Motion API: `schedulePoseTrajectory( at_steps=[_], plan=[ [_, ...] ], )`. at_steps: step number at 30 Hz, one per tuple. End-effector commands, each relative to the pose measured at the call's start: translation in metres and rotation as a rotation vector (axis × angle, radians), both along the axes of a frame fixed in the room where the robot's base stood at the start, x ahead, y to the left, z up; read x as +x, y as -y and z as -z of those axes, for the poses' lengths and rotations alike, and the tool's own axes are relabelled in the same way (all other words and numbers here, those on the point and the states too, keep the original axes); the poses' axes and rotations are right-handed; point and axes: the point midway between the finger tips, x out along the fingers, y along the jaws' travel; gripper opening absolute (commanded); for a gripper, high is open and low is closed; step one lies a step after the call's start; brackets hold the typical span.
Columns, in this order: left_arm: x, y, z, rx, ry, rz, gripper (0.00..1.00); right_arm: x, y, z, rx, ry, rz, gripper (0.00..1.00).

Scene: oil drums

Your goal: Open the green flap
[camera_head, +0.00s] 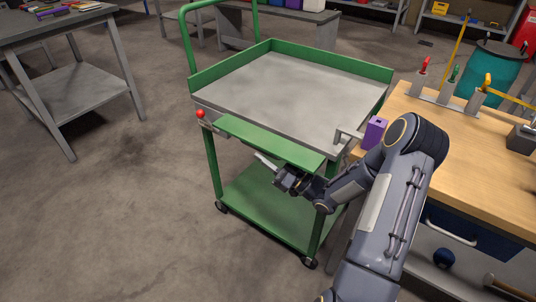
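The green flap (270,144) is a long strip along the near edge of the green cart's grey tray (300,95). It sits low at that edge, while the other visible sides of the tray have raised green rims. My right gripper (272,168) is just below and in front of the flap, near its middle. The gripper is small and dark here, and I cannot tell whether its fingers touch the flap or how far apart they are. A red knob (200,113) is at the left front corner of the cart. My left gripper is not in view.
A wooden workbench (465,150) stands close to the cart's right side, with a purple box (375,132) and several tools on it. The cart's lower green shelf (265,205) is empty. A grey table (70,85) stands at far left. The floor left of the cart is clear.

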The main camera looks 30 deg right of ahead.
Motion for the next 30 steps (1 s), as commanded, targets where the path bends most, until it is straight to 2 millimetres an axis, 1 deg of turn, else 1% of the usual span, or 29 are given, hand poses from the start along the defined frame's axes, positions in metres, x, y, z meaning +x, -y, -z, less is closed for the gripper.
schedulePoseTrajectory(
  at_steps=[1, 2, 6, 9, 14, 18, 20, 27, 28, 30],
  plan=[
    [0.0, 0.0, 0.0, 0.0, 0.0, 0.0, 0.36, -0.0001, 0.0001, -0.0001, 0.0, 0.0, 0.0, 0.33],
    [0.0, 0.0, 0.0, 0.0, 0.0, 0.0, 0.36, 0.0, 0.0001, 0.0, 0.0, 0.0, 0.0, 0.3],
    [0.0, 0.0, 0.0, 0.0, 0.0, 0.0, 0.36, -0.0001, 0.0002, 0.0001, 0.0, 0.0, 0.0, 0.12],
    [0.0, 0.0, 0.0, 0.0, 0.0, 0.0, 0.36, -0.0002, 0.0002, 0.0001, 0.0, 0.0, 0.0, 0.0],
    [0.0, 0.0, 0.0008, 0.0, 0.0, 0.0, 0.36, -0.0007, -0.0008, -0.0005, 0.022, -0.009, -0.001, 0.0],
    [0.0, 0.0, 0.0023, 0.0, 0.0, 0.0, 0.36, -0.0019, -0.0041, -0.0068, 0.149, -0.061, 0.0, 0.0],
    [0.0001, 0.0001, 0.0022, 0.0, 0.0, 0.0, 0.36, -0.0021, -0.0046, -0.0079, 0.179, -0.074, 0.0, 0.0],
    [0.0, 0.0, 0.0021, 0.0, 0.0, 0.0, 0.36, -0.002, -0.0045, -0.0081, 0.183, -0.075, 0.0, 0.0],
    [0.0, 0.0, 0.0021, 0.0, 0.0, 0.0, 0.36, -0.002, -0.0045, -0.0081, 0.183, -0.075, -0.001, 0.13],
    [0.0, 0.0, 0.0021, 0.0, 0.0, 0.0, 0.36, -0.002, -0.0044, -0.0081, 0.183, -0.075, -0.001, 0.23]
  ],
)
